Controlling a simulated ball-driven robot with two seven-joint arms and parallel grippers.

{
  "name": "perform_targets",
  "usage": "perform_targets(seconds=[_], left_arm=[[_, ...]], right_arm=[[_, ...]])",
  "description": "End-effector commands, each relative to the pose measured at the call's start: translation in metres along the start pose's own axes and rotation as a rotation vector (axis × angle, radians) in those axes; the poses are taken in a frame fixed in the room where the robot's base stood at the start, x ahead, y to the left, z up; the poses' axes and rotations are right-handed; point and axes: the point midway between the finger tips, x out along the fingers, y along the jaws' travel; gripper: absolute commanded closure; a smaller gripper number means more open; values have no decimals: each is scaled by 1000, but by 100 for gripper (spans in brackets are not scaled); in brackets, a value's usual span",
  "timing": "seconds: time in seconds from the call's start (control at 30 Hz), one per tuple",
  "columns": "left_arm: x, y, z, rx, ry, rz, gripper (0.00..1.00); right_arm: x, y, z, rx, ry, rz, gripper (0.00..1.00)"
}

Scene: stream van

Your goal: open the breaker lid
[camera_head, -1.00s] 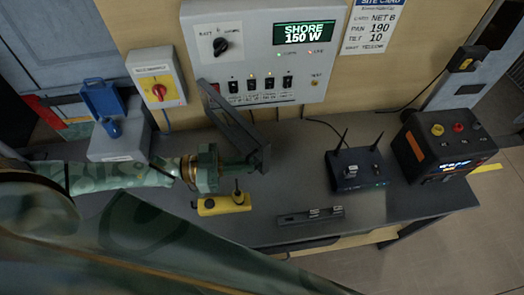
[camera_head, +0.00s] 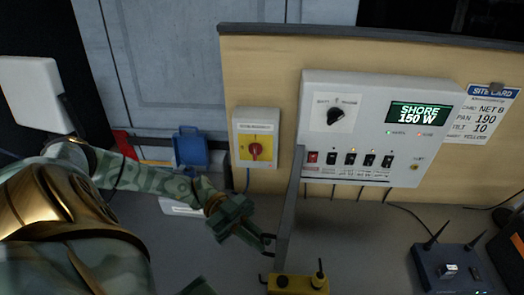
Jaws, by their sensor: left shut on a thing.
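The breaker lid (camera_head: 289,205) is a narrow grey flap, seen almost edge-on. It stands out from the lower left of the white breaker panel (camera_head: 360,95) and slants down toward me. The row of switches (camera_head: 358,160) behind it shows uncovered, one red and several black. My left gripper (camera_head: 269,243) comes in from the left and is shut on the lid near its lower end. The fingertips are small, and the lid partly hides the far one. My right gripper is not in view.
A yellow handheld device (camera_head: 298,285) lies on the grey counter just below the lid. A red and yellow rotary switch (camera_head: 256,150) and an open blue socket cover (camera_head: 190,148) are on the left.

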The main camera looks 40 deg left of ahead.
Motion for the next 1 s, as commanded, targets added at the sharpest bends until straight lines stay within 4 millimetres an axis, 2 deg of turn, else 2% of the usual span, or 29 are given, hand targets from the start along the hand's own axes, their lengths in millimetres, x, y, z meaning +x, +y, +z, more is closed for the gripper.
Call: perform_targets(seconds=[0.53,0.6,0.63,0.9,1.0], left_arm=[[-3,-2,-1,4,-1,-5,100],[-3,-2,-1,4,-1,-5,75],[-3,-2,-1,4,-1,-5,70],[-3,-1,0,2,0,-3,70],[-9,-1,1,1,-1,-4,70]], right_arm=[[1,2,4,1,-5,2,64],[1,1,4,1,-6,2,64],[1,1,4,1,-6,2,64],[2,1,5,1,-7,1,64],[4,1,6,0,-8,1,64]])
